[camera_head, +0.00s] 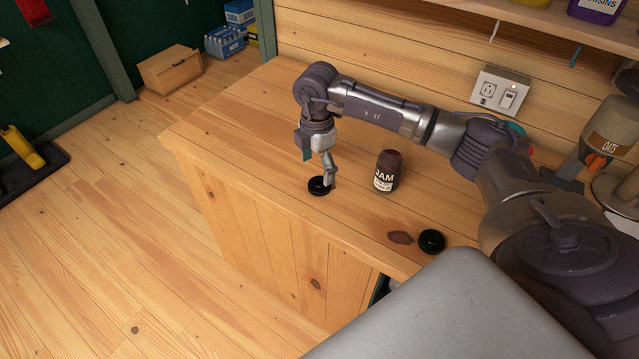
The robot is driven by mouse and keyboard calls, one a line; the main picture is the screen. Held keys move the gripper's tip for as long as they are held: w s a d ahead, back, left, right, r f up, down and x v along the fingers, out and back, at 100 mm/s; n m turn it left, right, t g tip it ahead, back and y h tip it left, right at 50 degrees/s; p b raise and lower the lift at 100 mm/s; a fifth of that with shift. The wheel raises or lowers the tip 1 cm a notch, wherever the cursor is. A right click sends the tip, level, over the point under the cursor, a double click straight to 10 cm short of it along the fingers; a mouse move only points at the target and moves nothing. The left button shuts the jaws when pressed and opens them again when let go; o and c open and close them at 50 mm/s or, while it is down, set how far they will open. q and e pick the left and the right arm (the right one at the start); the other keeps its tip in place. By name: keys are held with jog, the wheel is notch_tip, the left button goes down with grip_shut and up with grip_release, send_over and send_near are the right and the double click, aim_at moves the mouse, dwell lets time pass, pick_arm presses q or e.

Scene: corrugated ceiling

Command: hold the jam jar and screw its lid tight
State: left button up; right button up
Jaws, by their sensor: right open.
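The jam jar (384,180) stands upright on the wooden counter, dark with a pale label reading JAM. No black lid shows on its top. A black round lid (316,190) lies on the counter to the left of the jar, near the front edge. A second black round piece (432,242) lies nearer to me, below and right of the jar; I cannot tell which one belongs to the jar. My right gripper (328,184) points down at the left lid and is open, its fingers partly covering the lid's right side; contact is unclear. My left gripper is out of view.
The wooden counter (235,125) is bare on its left. An oats dispenser (610,130) stands at the right, by the wall with a socket plate (500,91). A shelf (575,22) runs above. My right arm spans over the counter behind the jar.

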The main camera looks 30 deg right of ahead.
aim_at(319, 184)
jog(key=shift+f+p, duration=0.35)
jog(key=shift+f, duration=0.05)
jog(key=f, duration=0.1)
jog(key=f+p, duration=0.1)
jog(key=f, duration=0.1)
jog(key=shift+d+f, duration=0.2)
jog(key=shift+f, duration=0.45)
jog(key=c, duration=0.8)
